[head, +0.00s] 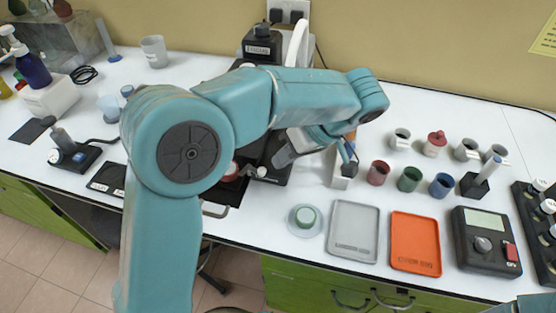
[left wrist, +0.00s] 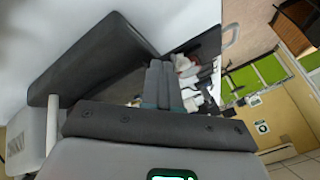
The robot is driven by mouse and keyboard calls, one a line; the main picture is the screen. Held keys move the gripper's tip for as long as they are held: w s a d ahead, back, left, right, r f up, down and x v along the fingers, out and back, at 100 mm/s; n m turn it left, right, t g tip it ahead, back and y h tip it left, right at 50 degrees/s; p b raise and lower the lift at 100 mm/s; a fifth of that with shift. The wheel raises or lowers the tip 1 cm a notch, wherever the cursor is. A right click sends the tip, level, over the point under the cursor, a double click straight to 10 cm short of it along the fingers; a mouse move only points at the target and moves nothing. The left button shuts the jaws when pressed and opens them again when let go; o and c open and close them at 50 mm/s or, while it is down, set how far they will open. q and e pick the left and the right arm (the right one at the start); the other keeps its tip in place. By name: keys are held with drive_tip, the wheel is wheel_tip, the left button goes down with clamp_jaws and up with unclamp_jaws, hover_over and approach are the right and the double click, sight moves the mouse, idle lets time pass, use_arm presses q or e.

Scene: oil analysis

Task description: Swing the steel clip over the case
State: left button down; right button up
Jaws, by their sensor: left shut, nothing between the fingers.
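A black case (head: 272,172) stands at the middle of the bench, largely hidden behind my left arm. A bent steel loop, which looks like the steel clip (head: 217,211), sticks out at its front near the bench edge; I cannot tell how it is joined to the case. A similar loop shows in the left wrist view (left wrist: 232,35). My left gripper (head: 283,158) points down-left over the right part of the case, to the right of the loop and apart from it. It is shut and empty. My right gripper is not in view.
A white block (head: 345,170) stands right of the case. Red (head: 378,173), green (head: 410,179) and blue (head: 442,185) cups stand beyond it. A grey tray (head: 353,232), an orange tray (head: 415,243) and a green-topped dish (head: 305,219) lie along the front edge.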

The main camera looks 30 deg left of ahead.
use_arm(q)
drive_tip(key=shift+s+a+f, duration=0.1)
drive_tip(key=shift+s+a, duration=0.3)
drive_tip(key=shift+s, duration=0.2)
drive_tip(key=shift+s, duration=0.1)
drive_tip(key=shift+s+m+b, duration=0.15)
drive_tip(key=shift+m+b, duration=0.15)
drive_tip(key=shift+b, duration=0.05)
drive_tip(key=shift+t, duration=0.3)
